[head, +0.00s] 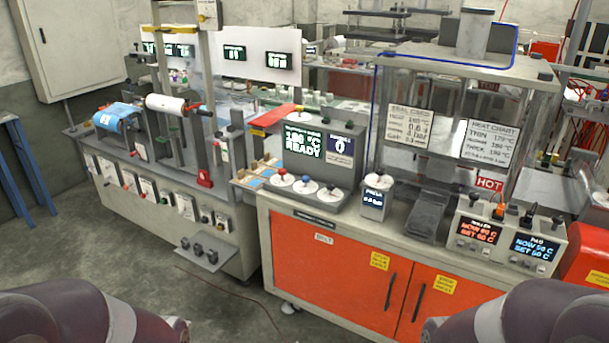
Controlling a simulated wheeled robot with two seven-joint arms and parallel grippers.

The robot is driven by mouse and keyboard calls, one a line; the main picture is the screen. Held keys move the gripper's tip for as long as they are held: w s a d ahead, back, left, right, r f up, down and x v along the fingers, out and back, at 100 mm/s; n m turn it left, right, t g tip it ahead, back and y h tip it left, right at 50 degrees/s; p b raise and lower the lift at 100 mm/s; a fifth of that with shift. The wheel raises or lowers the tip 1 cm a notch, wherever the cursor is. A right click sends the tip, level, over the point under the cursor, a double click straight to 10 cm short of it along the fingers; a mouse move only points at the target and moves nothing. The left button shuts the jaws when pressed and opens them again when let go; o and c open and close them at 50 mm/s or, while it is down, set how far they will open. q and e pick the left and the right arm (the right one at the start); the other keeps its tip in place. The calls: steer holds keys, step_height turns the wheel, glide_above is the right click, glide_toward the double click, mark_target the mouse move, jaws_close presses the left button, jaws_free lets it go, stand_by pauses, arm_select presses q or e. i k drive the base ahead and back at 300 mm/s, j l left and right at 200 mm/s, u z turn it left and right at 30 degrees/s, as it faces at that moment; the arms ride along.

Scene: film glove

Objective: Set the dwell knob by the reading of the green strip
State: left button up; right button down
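A grey control box (345,178) stands on the bench in the middle. No separate green strip is clearly recognisable. Only my arm links show at the bottom corners; neither gripper is in view.
A seal card (410,125) and heat chart (489,143) hang on the clear guard. A pressure unit (376,198) and a twin-display temperature box (505,240) stand to the right. Orange cabinet doors (330,262) are below. Open floor lies in front.

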mark_target(306, 179)
steer(key=u, duration=5.7)
steer(key=k+u, duration=0.1)
steer(key=u, duration=0.85)
steer(key=k+u, duration=0.1)
steer(key=u, duration=1.3)
steer(key=j+u, duration=0.15)
steer(key=u, duration=0.35)
steer(key=k+j+u, duration=0.1)
steer(key=j+u, duration=1.25)
steer(key=i+j+u, duration=0.1)
steer(key=j+u, duration=0.2)
steer(key=u, duration=0.15)
steer(key=i+j, duration=0.2)
steer(key=j, duration=0.2)
steer(key=i+j+u, duration=0.1)
steer(key=j, duration=0.3)
steer(key=i+j, duration=0.25)
steer(key=i+j+u, duration=0.1)
steer(key=j, duration=0.4)
steer(key=i, duration=0.1)
